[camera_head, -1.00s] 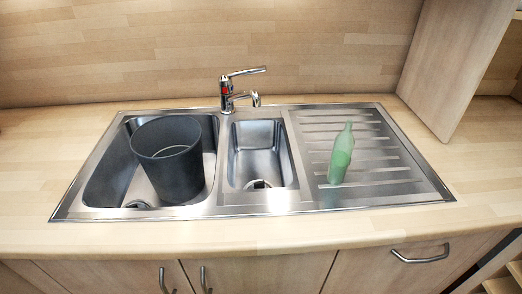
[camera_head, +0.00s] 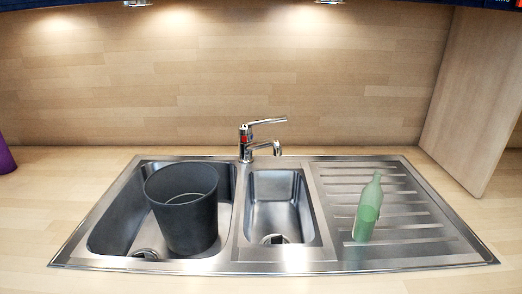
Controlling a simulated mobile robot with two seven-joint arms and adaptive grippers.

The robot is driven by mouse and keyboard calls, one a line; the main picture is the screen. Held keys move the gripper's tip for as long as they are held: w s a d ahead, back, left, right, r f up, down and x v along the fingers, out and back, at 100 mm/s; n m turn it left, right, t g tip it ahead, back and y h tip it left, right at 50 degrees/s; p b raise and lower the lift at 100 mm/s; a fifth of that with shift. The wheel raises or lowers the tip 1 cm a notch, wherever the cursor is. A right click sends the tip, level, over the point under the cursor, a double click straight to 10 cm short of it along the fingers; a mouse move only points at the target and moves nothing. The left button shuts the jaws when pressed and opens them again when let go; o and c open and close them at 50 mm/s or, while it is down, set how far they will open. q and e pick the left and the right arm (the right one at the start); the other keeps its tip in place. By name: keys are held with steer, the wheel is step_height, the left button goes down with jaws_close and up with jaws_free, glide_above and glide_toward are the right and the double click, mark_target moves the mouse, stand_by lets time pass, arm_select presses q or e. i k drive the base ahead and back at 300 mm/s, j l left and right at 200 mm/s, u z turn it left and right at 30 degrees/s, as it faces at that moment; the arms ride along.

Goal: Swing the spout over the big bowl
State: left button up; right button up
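The chrome tap (camera_head: 246,143) stands at the back rim of the steel sink, between the two bowls. Its spout (camera_head: 266,146) points to the right and forward, with its tip over the back of the small bowl. The tap's lever (camera_head: 268,121) points right above the spout. The big bowl (camera_head: 118,225) is on the left and the small bowl (camera_head: 276,222) is in the middle. A dark grey bin (camera_head: 186,218) stands in the big bowl. Neither of my grippers is in view.
A green translucent bottle (camera_head: 368,212) stands on the ridged drainboard (camera_head: 420,232) at the right. A wooden panel (camera_head: 474,98) rises at the right. A purple object (camera_head: 6,156) is at the left edge. The counter (camera_head: 60,180) left of the sink is mostly clear.

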mark_target(244, 148)
steer(key=u, duration=1.6)
steer(key=k+l, duration=1)
